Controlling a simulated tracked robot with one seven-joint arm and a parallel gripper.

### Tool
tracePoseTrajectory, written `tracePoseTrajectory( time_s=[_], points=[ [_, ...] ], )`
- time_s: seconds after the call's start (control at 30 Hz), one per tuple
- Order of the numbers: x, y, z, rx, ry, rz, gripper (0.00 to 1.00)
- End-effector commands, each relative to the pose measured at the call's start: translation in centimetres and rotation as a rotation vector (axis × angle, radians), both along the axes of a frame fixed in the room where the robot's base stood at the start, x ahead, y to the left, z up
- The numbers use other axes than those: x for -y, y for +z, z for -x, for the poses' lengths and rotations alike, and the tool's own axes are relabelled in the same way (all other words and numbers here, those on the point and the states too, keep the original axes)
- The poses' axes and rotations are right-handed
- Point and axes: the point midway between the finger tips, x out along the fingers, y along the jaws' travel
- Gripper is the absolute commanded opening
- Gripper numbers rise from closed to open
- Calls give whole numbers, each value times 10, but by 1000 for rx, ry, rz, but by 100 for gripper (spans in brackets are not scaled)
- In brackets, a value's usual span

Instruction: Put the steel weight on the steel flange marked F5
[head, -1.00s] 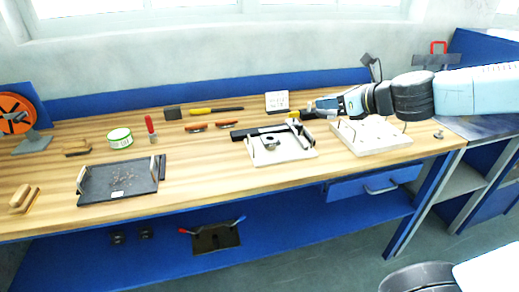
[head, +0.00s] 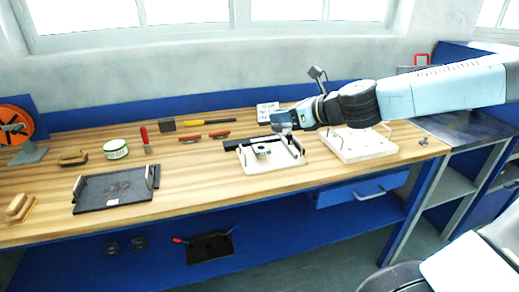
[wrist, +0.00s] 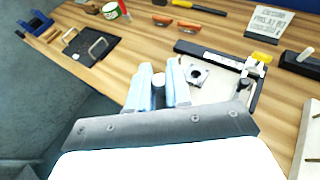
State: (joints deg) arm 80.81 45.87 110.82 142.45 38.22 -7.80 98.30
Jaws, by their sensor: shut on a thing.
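My gripper (head: 285,128) is shut on the steel weight (wrist: 158,78), a small grey cylinder seen between the pale blue fingers (wrist: 158,92) in the wrist view. In the head view the weight is hard to make out. A steel flange (wrist: 195,73), a squarish plate with a dark hole, lies on a white tray just beyond and right of the fingers in the wrist view. In the head view the flange (head: 262,151) is on the white tray (head: 275,166), with my gripper above its back right side. I cannot read an F5 mark.
Posts and a dark bar (head: 240,142) edge the flange's tray. A second white tray (head: 362,150) stands to the right. A black tray (head: 112,190) lies left. A lettered card (head: 268,112) and tools stand behind. Bare wood lies between the trays.

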Motion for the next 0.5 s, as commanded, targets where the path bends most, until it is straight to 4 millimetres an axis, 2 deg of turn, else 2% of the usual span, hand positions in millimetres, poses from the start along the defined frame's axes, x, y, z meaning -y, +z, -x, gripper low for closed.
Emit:
tracePoseTrajectory(
  time_s=[0.27, 0.5],
  points=[
    [1, 0, -2, 1, -4, 0, 0],
    [-7, -9, -21, 0, -3, -1, 0]
  ],
)
